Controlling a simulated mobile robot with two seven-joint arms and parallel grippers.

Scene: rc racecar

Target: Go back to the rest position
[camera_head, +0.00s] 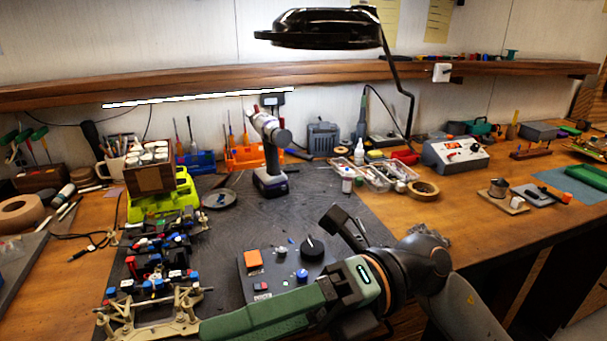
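My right arm comes in from the lower right, dark grey with an orange ring at the wrist. At its end, my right gripper (343,283) is dark and partly hidden by a long green tool-like body (268,312). The green body lies along the gripper's line and points left, low over the front of the mat. I cannot tell whether the fingers grip it. A racecar chassis (155,258) with black, blue and red parts and cream suspension arms lies on the left of the dark mat (330,190). My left gripper is not in view.
A black control box (268,263) with an orange button and a knob is close behind the green body. A cordless drill (270,150) stands upright further back. The mat's middle is mostly clear.

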